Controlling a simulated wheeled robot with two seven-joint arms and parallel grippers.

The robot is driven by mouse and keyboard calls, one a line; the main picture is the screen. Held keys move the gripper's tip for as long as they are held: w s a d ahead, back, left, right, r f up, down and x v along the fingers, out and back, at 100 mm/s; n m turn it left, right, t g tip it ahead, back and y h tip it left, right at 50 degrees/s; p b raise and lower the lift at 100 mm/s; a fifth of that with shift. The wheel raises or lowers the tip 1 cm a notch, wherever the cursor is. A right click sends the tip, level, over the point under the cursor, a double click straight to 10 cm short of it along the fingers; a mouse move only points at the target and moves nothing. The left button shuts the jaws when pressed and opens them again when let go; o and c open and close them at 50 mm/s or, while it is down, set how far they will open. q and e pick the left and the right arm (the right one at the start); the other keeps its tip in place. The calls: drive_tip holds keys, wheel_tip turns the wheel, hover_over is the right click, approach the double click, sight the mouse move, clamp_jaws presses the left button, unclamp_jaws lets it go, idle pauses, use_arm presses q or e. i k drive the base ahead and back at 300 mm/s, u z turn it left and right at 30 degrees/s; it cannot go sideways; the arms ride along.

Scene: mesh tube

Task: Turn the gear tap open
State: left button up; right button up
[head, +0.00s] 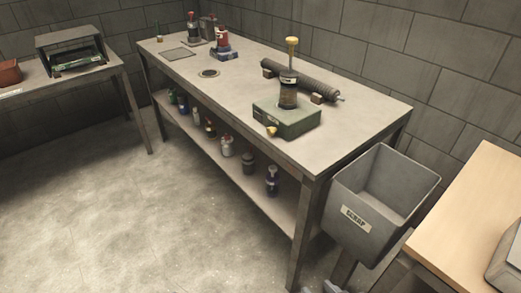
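A green box-shaped unit (287,119) sits on the near right part of the long workbench. A small yellow knob (271,131) is on its front left corner; this may be the gear tap, but its setting is too small to tell. Light grey parts at the bottom edge look like my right gripper (332,287), low in front of the bench and far from the unit. Its fingers are too cut off to read. My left gripper is not in view.
A dark mesh tube (305,82) lies behind the unit. A grey scrap bin (350,222) stands at the bench's right end, beside a wooden-topped table (480,210). Bottles fill the bench's lower shelf (210,148). The floor (140,220) in front is clear.

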sight(271, 131)
drive_tip(key=u, duration=1.05)
drive_tip(key=i, duration=3.3)
drive_tip(key=z, duration=5.1)
drive_tip(key=i, duration=0.5)
drive_tip(key=z, duration=0.05)
